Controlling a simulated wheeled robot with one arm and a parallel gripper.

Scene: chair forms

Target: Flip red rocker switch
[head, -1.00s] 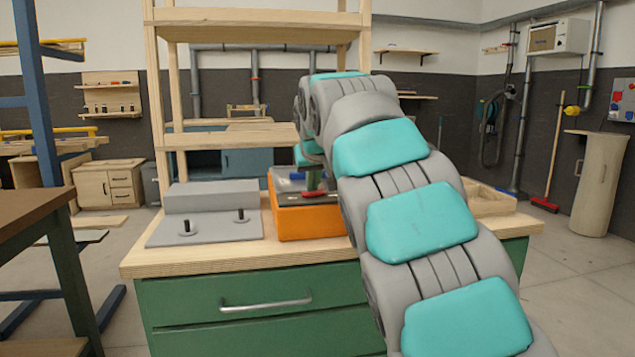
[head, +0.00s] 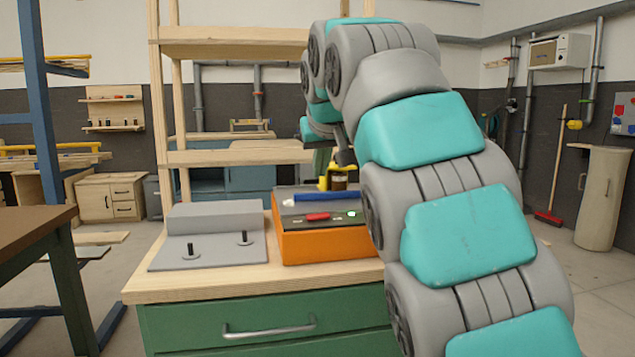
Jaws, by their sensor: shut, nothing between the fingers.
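The red rocker switch (head: 317,216) sits on the dark sloped front panel of an orange box (head: 322,247) on the workbench. A small pale-green light (head: 351,213) glows on the panel to its right. Which way the rocker is tilted is too small to tell. My gripper (head: 344,157) shows only in part under my arm's wrist, above and behind the box, apart from the switch. It is shut and empty. My arm hides the right end of the box.
A grey fixture (head: 212,255) with two black pegs stands left of the box. A blue tube (head: 316,197) lies on the box top, with a yellow object (head: 324,176) behind. Wooden shelf posts (head: 155,110) rise at the back. The bench front is clear.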

